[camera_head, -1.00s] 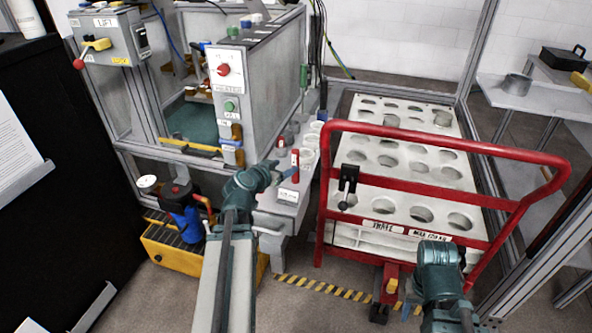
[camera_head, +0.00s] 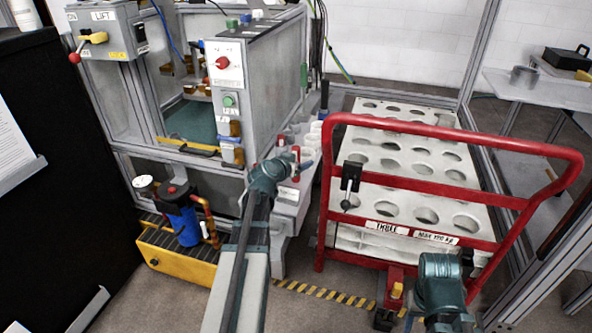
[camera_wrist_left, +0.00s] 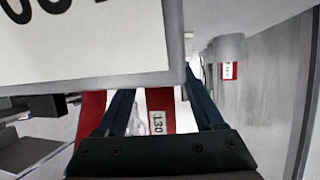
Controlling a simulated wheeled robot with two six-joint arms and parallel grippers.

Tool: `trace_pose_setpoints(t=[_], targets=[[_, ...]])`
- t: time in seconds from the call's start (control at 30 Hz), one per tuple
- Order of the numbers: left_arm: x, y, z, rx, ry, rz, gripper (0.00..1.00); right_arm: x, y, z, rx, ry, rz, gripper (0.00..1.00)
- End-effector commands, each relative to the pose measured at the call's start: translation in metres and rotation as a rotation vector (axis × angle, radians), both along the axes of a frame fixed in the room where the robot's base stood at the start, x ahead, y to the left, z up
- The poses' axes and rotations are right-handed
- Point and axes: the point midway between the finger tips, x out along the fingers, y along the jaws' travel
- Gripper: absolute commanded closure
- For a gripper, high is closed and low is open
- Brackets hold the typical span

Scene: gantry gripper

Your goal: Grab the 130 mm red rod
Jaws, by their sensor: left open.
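The red rod labelled 130 (camera_wrist_left: 160,113) shows in the left wrist view between the two dark fingers of my left gripper (camera_wrist_left: 162,95). The fingers are open, with visible gaps on both sides of the rod. A large white sign panel hides its upper part. A second red piece (camera_wrist_left: 91,115) lies just left of the left finger. In the head view a small red rod (camera_head: 296,154) stands at the bench edge, right by my left gripper (camera_head: 294,168); its label is too small to read. My right arm is at the lower right, its gripper out of sight.
A red-railed cart (camera_head: 450,155) with a white holed top stands right of the bench. A grey control box (camera_head: 225,85) stands behind left, and a blue pump (camera_head: 186,224) on a yellow base is lower left. Another labelled red piece (camera_wrist_left: 230,70) shows farther off in the wrist view.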

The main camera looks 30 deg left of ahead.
Motion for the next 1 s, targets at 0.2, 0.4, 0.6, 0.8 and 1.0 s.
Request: trace_pose_setpoints(t=[0.2, 0.4, 0.6, 0.8, 1.0], targets=[[0.0064, 0.0005, -0.0017, -0.001, -0.001, 0.001, 0.31, 0.0001, -0.0002, -0.0018, -0.001, 0.0, 0.0, 0.5], [0.0062, 0.0004, -0.0017, -0.001, -0.001, 0.001, 0.56, 0.0001, -0.0002, -0.0018, -0.001, 0.0, 0.0, 0.5], [0.0062, 0.0004, -0.0017, 0.0, 0.0, 0.001, 0.92, 0.0001, -0.0002, -0.0018, -0.001, 0.0, 0.0, 0.5], [0.0061, 0.0004, -0.0018, 0.0, 0.0, 0.001, 1.0, 0.0001, -0.0002, -0.0018, -0.001, 0.0, 0.0, 0.5], [0.0061, 0.0005, -0.0017, 0.0, -0.001, 0.001, 1.0, 0.0001, -0.0002, -0.0018, -0.001, 0.0, 0.0, 0.5]])
